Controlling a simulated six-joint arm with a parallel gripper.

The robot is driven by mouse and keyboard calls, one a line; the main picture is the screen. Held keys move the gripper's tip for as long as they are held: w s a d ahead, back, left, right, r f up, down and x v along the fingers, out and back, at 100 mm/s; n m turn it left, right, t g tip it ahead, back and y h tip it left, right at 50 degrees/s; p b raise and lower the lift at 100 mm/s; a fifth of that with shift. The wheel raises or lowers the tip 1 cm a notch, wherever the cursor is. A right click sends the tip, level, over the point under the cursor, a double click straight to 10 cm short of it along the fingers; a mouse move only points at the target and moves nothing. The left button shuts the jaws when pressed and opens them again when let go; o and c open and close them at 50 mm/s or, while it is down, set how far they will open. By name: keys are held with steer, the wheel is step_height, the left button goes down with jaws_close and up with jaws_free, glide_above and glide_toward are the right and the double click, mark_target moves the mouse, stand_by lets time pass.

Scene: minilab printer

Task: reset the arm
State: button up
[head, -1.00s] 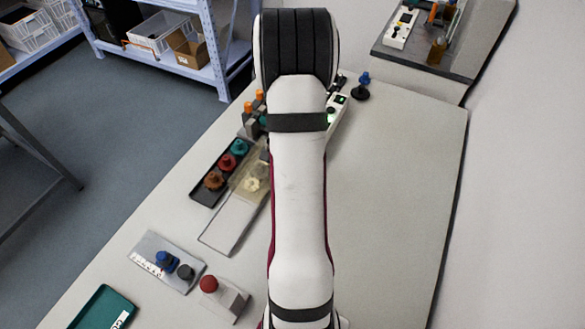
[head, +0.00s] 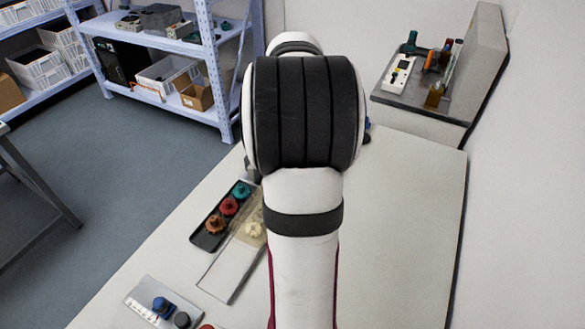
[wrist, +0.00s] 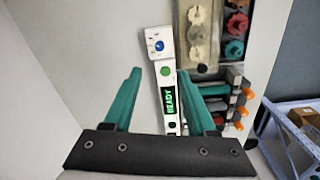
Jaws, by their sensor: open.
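My gripper (wrist: 160,72) shows in the wrist view with its two teal fingers spread and nothing between them. Beyond the fingers is a white unit (wrist: 157,42) with a blue button, a green button and a green READY display. It appears apart from the fingers. In the head view my own white and black arm rises through the middle of the picture. It hides the gripper and much of the table (head: 400,230) behind it.
A dark tray (head: 204,242) holds teal, red and brown knobbed parts left of my arm. A plate (head: 150,305) with a blue part lies nearer. A raised platform (head: 415,105) with devices stands at back right, shelving (head: 205,55) at back left. The table's right side is clear.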

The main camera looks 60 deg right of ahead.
steer(key=shift+r, duration=0.35)
steer(key=shift+a, duration=0.1)
steer(key=w+a+r+n, duration=0.1)
steer(key=a+n, duration=0.2)
steer(key=a, duration=0.5)
steer(key=w+a+r+n+y, duration=0.1)
steer(key=a+n, duration=0.2)
steer(key=a, duration=0.5)
steer(key=w+a+r+n, duration=0.1)
steer(key=w+a+n, duration=0.15)
steer(key=a, duration=0.55)
steer(key=s+a+f+n, duration=0.3)
steer(key=s+a+n, duration=0.3)
steer(key=s+a, duration=0.4)
steer(key=shift+a+n+y, duration=0.35)
steer(key=shift+a+y, duration=0.05)
steer(key=shift+a, duration=0.85)
